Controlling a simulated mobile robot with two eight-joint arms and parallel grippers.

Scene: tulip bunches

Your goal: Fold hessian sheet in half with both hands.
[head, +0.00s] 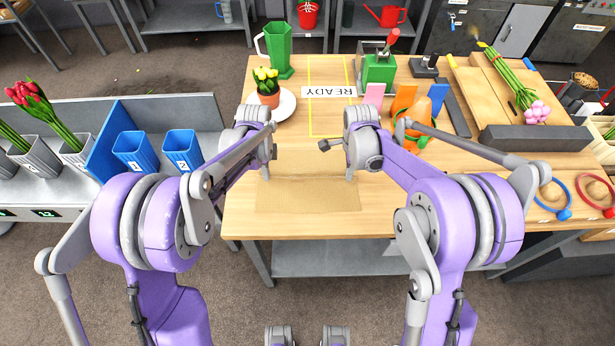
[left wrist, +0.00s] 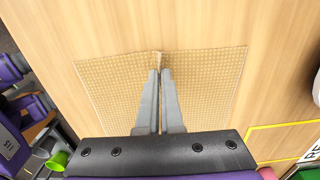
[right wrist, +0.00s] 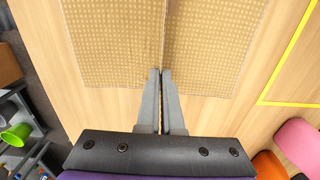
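The tan hessian sheet (head: 308,196) lies on the wooden table in front of me. A crease or raised line runs across its middle, with cloth on both sides; this shows in the left wrist view (left wrist: 115,85) and the right wrist view (right wrist: 205,50). My left gripper (head: 265,177) points down at the left end of this line, its fingers (left wrist: 159,73) nearly together on the cloth. My right gripper (head: 349,177) is at the right end, its fingers (right wrist: 160,72) also nearly together on the line. The cloth between the fingertips is mostly hidden.
A READY sign (head: 328,91) lies in a yellow taped area beyond the sheet. A potted tulip (head: 268,88) on a white plate (head: 286,105) stands behind my left gripper. Pink and orange items (head: 404,98) stand behind my right.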

